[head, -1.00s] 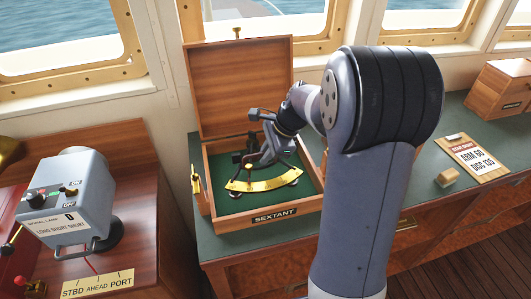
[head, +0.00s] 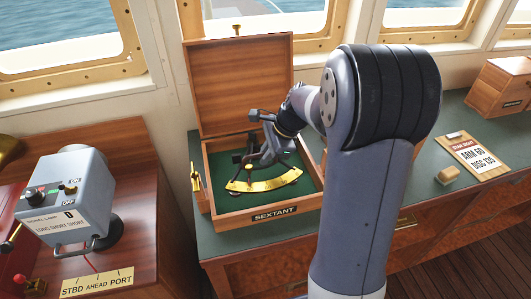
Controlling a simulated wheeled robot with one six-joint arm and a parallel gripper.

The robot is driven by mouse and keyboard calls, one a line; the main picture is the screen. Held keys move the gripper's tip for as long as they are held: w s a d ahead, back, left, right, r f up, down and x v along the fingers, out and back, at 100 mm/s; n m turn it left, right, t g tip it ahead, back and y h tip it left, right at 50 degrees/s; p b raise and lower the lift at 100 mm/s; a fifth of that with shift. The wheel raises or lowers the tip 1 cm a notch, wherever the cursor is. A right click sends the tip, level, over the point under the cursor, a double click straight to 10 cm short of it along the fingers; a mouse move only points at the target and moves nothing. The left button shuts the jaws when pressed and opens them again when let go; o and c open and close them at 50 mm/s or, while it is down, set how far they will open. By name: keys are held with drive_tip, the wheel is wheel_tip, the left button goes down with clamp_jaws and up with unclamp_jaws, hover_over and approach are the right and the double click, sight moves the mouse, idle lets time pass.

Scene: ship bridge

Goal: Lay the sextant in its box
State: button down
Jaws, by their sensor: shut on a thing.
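The sextant (head: 264,182), dark with a brass arc, is inside the open wooden box labelled SEXTANT (head: 272,216), over its green lining. Whether it touches the lining is hard to tell. The box lid (head: 240,85) stands upright at the back. My gripper (head: 268,145) is at the sextant's upper part, shut on it, with the fingertips hard to make out against the dark frame. My arm covers part of the box's right side.
A grey signal lamp box (head: 68,195) stands on the left console. A brass piece (head: 196,182) stands beside the sextant box's left wall.

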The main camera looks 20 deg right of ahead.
idle(0.3)
drive_tip(key=c, duration=1.4)
unclamp_jaws()
drive_tip(key=shift+f, duration=0.15)
drive_tip(key=v, duration=1.1)
